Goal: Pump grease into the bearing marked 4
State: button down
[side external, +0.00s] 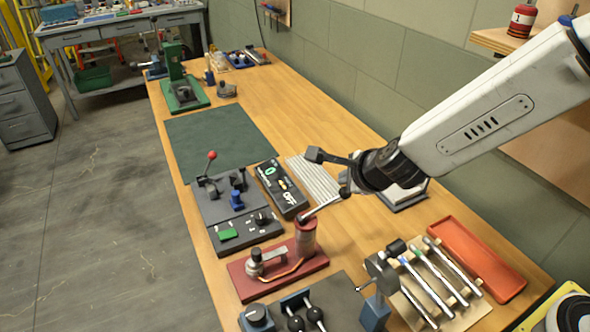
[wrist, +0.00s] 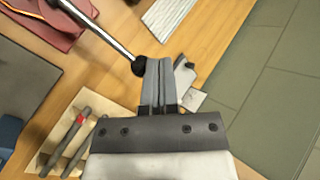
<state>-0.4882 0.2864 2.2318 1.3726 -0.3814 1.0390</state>
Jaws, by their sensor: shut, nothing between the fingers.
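A red grease pump (side external: 305,238) stands on a red base plate (side external: 312,266) near the front of the bench. Its metal lever (side external: 325,205) slants up to the right and ends in a black knob (side external: 345,192). A grey bearing block (side external: 256,262) sits on the plate's left part, joined to the pump by an orange hose. I cannot read any number on it. My gripper (side external: 352,182) is at the lever's end. In the wrist view my gripper (wrist: 159,62) is shut and empty, with the black knob (wrist: 138,66) close beside the fingertips, left; I cannot tell whether they touch.
A wooden rack with rods (side external: 430,280) and an orange tray (side external: 475,258) lie to the right. A black device (side external: 282,188) and a grey panel with a red-knobbed lever (side external: 228,200) stand behind the pump. A green mat (side external: 215,138) lies clear further back.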

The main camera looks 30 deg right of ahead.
jog(key=shift+a+r, duration=0.2)
jog(key=shift+r, duration=0.6)
jog(key=shift+a+r, duration=0.25)
jog(key=shift+r, duration=0.6)
jog(key=shift+a+r, duration=0.2)
jog(key=shift+r, duration=0.6)
jog(key=shift+d, duration=0.1)
jog(key=d+n, duration=0.1)
jog(key=n, duration=0.2)
jog(key=shift+w+d+f+y, duration=0.1)
jog(key=shift+w+d+y, duration=0.05)
jog(key=shift+d+y, duration=0.2)
jog(key=s+d+f+n+g, duration=0.3)
jog(key=s+d+n, duration=0.4)
jog(key=n, duration=0.3)
jog(key=s+d+f+n+g, duration=0.3)
jog(key=s+d+f+n, duration=0.2)
jog(key=n, duration=0.5)
jog(key=s+d, duration=0.2)
jog(key=shift+s+d, duration=0.35)
dwell(0.3)
